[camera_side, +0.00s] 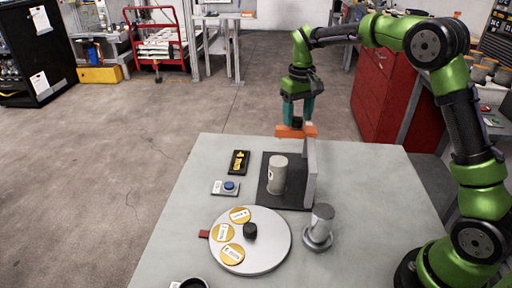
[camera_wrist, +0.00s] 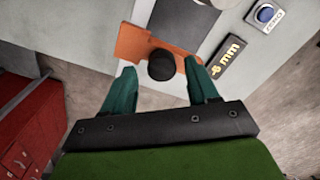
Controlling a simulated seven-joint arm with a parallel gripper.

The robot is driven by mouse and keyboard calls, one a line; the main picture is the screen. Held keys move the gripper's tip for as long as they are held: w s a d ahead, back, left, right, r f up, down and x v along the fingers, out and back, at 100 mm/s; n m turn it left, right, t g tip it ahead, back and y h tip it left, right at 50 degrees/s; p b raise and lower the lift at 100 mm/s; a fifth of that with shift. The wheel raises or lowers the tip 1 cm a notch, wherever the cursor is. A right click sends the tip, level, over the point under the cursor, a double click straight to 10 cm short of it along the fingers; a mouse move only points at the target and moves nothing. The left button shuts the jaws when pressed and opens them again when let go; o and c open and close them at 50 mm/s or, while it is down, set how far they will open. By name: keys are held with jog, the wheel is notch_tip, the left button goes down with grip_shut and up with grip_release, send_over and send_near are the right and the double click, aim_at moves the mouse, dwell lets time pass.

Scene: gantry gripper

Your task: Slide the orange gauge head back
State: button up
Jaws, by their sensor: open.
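The orange gauge head (camera_side: 290,131) sits at the top of a grey upright plate (camera_side: 310,172) that stands on a dark base (camera_side: 291,202). In the wrist view the orange head (camera_wrist: 131,45) has a round black knob (camera_wrist: 161,65) on it. My gripper (camera_side: 297,116) is right above the head in the side view. In the wrist view my gripper (camera_wrist: 160,83) has its two teal fingers apart, one on each side of the knob. I cannot tell whether either finger touches it. A light grey cylinder (camera_side: 277,174) with a label stands on the dark base, below the head.
A round turntable (camera_side: 270,258) with yellow labelled discs and a black knob is at the table's front. A grey cylinder on a flanged foot (camera_side: 321,226) stands right of it. A blue button box (camera_side: 226,187) and a black "-6 mm" plate (camera_wrist: 229,57) lie left of the base.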

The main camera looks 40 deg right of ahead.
aim_at(301, 118)
jog(key=shift+r, duration=0.1)
notch_tip(301, 118, up, 17)
dwell(0.4)
dwell(0.7)
jog(key=s+a+f+t, duration=0.2)
jog(key=s+a+f, duration=0.1)
jog(key=s, duration=0.5)
jog(key=s+a+f+m+t+y, duration=0.1)
jog(key=s+a+f+t, duration=0.1)
jog(key=s, duration=0.6)
jog(key=s+a+f+t+y, duration=0.1)
jog(key=s+a+f+t, duration=0.2)
jog(key=s, duration=0.6)
jog(key=shift+a+f+m, duration=0.4)
jog(key=shift+a+f, duration=0.1)
jog(key=shift+f, duration=0.1)
